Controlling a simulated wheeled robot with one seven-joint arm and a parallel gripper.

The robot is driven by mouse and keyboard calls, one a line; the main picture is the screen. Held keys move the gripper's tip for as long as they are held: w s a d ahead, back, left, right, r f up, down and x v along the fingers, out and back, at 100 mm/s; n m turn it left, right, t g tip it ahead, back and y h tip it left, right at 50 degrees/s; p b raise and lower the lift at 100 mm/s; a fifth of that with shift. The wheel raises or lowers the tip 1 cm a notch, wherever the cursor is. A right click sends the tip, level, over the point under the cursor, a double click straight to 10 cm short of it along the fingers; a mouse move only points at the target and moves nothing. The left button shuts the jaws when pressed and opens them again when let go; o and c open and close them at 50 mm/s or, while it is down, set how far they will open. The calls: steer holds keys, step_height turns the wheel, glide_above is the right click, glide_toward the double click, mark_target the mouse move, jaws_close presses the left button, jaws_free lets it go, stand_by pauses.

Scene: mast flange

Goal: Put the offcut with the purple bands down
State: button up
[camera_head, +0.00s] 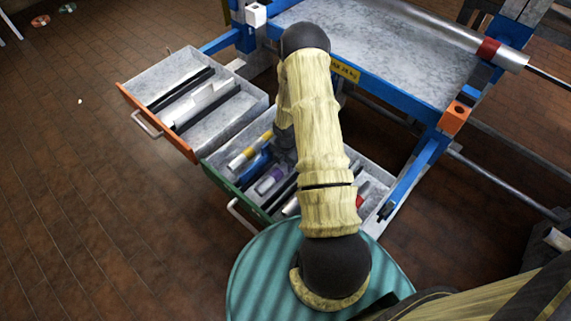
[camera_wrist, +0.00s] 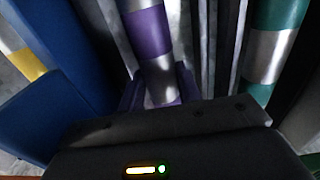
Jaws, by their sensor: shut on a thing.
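The offcut with purple bands (camera_wrist: 150,35), a pale grey tube, runs up the middle of the wrist view. My gripper (camera_wrist: 160,88) is shut on its near part, with the dark gripper body across the bottom of that view. In the head view the offcut (camera_head: 268,181) shows inside the green-fronted drawer (camera_head: 222,184), partly hidden by my arm. My gripper is down at the drawer, mostly hidden behind my arm there. I cannot tell whether the offcut touches the drawer floor.
A yellow-banded tube (camera_head: 249,152) and a blue object (camera_head: 254,168) lie left of the offcut. A teal-banded tube (camera_wrist: 276,45) lies to its right, beyond dark dividers. An orange-fronted drawer (camera_head: 160,126) stands open at left. The grey bench top (camera_head: 390,50) is mostly clear.

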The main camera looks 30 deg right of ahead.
mark_target(285, 164)
steer(key=o, duration=1.1)
steer(key=shift+f, duration=0.1)
step_height(285, 164, up, 12)
steer(key=p, duration=0.4)
